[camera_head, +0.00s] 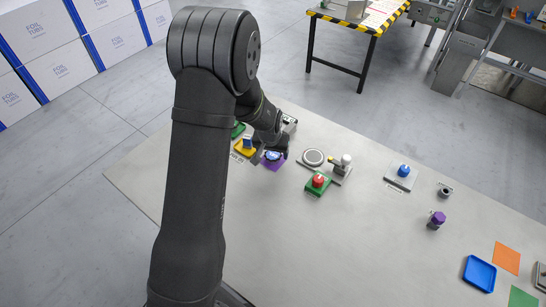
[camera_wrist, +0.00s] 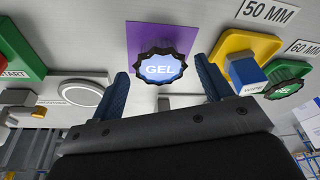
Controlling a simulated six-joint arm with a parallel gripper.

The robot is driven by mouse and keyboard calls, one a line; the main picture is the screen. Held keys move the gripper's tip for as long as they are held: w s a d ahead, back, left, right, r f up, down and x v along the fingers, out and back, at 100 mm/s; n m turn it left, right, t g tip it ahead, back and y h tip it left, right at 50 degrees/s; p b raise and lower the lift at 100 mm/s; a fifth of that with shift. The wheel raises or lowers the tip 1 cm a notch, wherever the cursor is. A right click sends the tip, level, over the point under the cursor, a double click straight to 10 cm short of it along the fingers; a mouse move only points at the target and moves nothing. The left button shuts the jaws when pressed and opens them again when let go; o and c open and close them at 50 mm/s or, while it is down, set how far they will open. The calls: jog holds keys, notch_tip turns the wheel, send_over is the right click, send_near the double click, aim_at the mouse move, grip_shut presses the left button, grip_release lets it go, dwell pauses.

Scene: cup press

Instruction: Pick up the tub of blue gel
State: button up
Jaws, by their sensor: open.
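The tub of blue gel (camera_wrist: 163,68) has a dark scalloped rim and a blue top marked GEL. It stands on a purple square (camera_wrist: 150,36), and both also show in the head view, the tub (camera_head: 273,155) partly below my gripper (camera_head: 278,143). In the wrist view my gripper (camera_wrist: 162,76) is open, with one blue finger on each side of the tub in the picture. Gaps show between the tub and both fingers. Whether the fingertips are down at the tub's height is hard to tell.
A yellow holder (camera_wrist: 240,48) with a blue-sided block and a green-topped GEL tub (camera_wrist: 286,88) on a green pad stand close by at right. A round grey plate (camera_head: 313,158), a red button on a green base (camera_head: 318,182) and a blue tray (camera_head: 480,273) are also on the table.

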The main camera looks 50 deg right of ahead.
jog(key=shift+w+d+f, duration=0.1)
jog(key=shift+d+f, duration=0.05)
jog(key=shift+f, duration=0.5)
jog(key=shift+c, duration=0.2)
jog(key=c, duration=1)
jog(key=shift+r, duration=0.1)
